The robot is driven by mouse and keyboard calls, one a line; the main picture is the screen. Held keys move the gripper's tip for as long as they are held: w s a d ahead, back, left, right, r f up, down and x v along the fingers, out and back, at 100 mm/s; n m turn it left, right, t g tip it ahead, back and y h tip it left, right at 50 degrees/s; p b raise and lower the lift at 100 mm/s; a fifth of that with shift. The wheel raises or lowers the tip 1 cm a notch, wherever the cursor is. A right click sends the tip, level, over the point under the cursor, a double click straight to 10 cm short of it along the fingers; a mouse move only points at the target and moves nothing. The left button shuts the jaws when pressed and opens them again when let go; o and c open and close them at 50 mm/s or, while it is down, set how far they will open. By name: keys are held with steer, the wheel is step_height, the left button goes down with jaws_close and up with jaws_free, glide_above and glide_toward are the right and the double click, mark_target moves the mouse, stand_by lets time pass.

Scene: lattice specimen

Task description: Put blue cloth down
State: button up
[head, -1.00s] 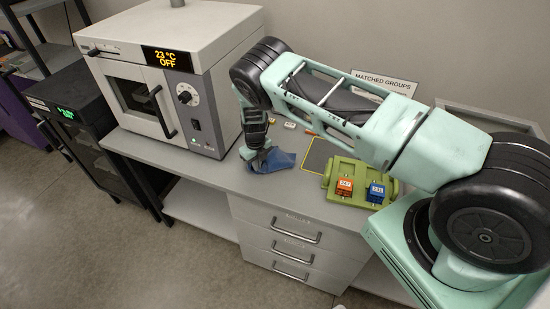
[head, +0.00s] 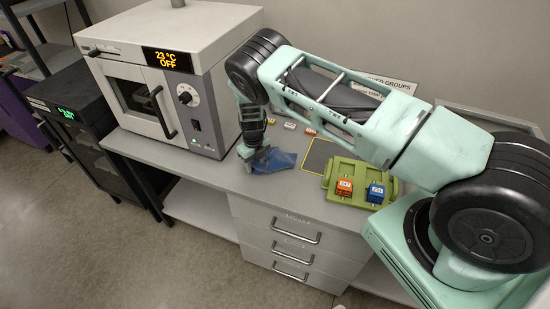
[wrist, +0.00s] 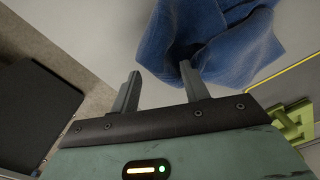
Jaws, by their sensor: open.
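The blue cloth (head: 275,161) lies crumpled on the grey bench top, right of the oven. It also shows at the top of the wrist view (wrist: 215,40). My gripper (head: 257,162) is low over the bench at the cloth's left side. In the wrist view my gripper (wrist: 160,75) has its two fingers apart with nothing held between them. The right fingertip is against or just beside the cloth's near edge; I cannot tell if it touches.
A grey oven (head: 180,80) stands left of my arm. A green holder (head: 345,180) with an orange block (head: 344,187) and a blue block (head: 376,193) sits to the right. A dark yellow-edged mat (head: 318,155) lies behind it. Drawers (head: 297,235) are below the bench.

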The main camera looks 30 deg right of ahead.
steer(key=s+a+r+p, duration=0.1)
steer(key=a+r+p, duration=0.1)
steer(key=r, duration=0.6)
steer(key=shift+s+a, duration=0.15)
steer(key=shift+a, duration=0.45)
steer(key=shift+d, duration=0.15)
steer(key=c, duration=0.8)
steer(key=shift+w+d+f, duration=1.05)
steer(key=shift+w+d, duration=0.15)
jaws_close()
step_height(320, 180, down, 3)
steer(key=shift+r, duration=0.1)
step_height(320, 180, down, 6)
steer(key=b, duration=0.6)
steer(key=shift+r+b, duration=0.15)
steer(key=shift+b, duration=0.15)
steer(key=shift+r, duration=0.1)
